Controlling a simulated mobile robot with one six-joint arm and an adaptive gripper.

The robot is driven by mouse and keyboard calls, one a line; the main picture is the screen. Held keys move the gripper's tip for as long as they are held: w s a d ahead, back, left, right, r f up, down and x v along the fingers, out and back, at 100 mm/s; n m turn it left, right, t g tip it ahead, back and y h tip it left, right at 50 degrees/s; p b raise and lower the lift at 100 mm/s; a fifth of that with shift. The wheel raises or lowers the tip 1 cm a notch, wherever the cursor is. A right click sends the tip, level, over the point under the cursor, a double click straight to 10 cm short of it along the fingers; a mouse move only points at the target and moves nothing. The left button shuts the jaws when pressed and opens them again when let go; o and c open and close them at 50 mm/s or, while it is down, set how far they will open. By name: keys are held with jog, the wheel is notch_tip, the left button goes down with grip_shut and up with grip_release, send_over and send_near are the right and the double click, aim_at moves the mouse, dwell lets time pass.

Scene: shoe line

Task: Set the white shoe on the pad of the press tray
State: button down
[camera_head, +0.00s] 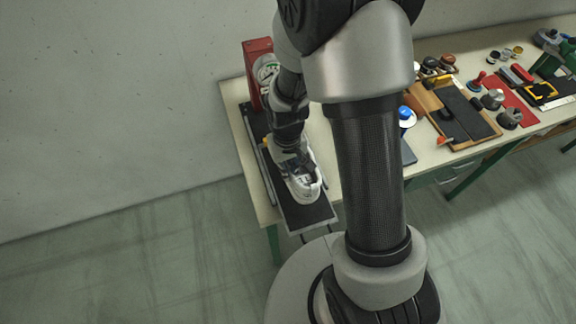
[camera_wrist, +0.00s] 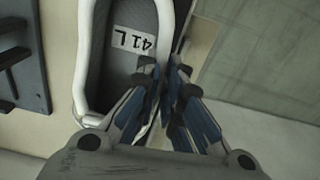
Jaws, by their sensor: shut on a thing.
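The white shoe (camera_head: 304,186) is at the near end of the press tray (camera_head: 309,214), over its dark surface, in the head view. My gripper (camera_head: 290,158) reaches down onto the shoe from behind. In the wrist view the shoe's white rim (camera_wrist: 84,60) and grey insole with a "41 L" label (camera_wrist: 133,41) show. My gripper's fingers (camera_wrist: 166,88) are shut on the shoe's side wall at the right of the opening. The shoe's underside is hidden, so I cannot tell whether it touches the pad.
A red press (camera_head: 257,62) stands at the tray's far end. The pale workbench (camera_head: 433,157) carries a blue-topped item (camera_head: 405,114), a wooden-edged dark board (camera_head: 465,112) and several tools to the right. Open floor lies left of the bench.

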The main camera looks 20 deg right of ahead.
jog(key=shift+f+b, duration=2.55)
jog(key=shift+f, duration=0.95)
jog(key=shift+f+b, duration=0.4)
jog(key=shift+f, duration=0.05)
jog(key=c, duration=1.7)
grip_release()
jog(key=shift+o, duration=0.2)
jog(key=shift+r, duration=0.1)
notch_tip(320, 180, up, 12)
jog(key=shift+f, duration=0.1)
